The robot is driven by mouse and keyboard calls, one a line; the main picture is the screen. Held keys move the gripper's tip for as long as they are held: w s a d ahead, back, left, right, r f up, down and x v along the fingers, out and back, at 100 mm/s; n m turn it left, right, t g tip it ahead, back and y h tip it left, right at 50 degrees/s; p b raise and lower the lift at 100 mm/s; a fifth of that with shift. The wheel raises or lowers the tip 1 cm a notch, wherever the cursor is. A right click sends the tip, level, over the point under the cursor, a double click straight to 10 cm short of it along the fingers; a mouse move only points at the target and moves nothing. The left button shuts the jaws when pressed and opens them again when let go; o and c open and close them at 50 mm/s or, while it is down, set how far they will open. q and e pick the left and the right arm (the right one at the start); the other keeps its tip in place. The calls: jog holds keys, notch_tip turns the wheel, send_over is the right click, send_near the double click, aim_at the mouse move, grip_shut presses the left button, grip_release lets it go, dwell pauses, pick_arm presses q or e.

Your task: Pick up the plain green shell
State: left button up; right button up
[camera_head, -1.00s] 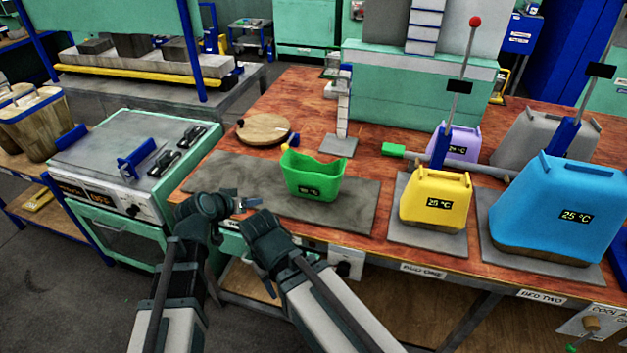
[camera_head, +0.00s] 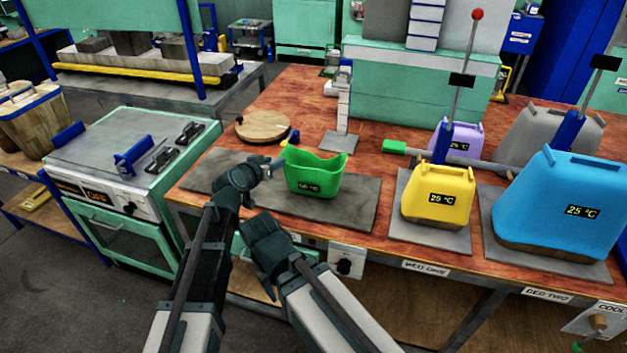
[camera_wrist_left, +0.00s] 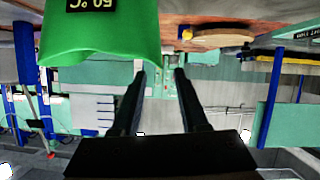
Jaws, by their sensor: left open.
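The plain green shell (camera_head: 313,177) stands upright on a grey mat, open at its wavy top, with a small black temperature label on its front. My left gripper (camera_head: 268,164) is open and empty, just left of the shell near its upper edge. In the left wrist view, which is upside down, the green shell (camera_wrist_left: 110,40) fills the upper left, beside the left gripper's open fingers (camera_wrist_left: 160,76); nothing is between them.
The grey mat (camera_head: 355,205) lies on the wooden table. A round wooden disc (camera_head: 263,126) sits behind the shell. A yellow shell (camera_head: 438,195) and a large blue shell (camera_head: 555,205) stand to the right, with a purple shell (camera_head: 465,138) behind. A green oven (camera_head: 130,170) is at left.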

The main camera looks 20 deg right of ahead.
aim_at(281, 155)
pick_arm(q)
jog(key=shift+b+x, duration=1.1)
jog(key=shift+x, duration=2.25)
jog(key=shift+s+a, duration=0.1)
grip_shut()
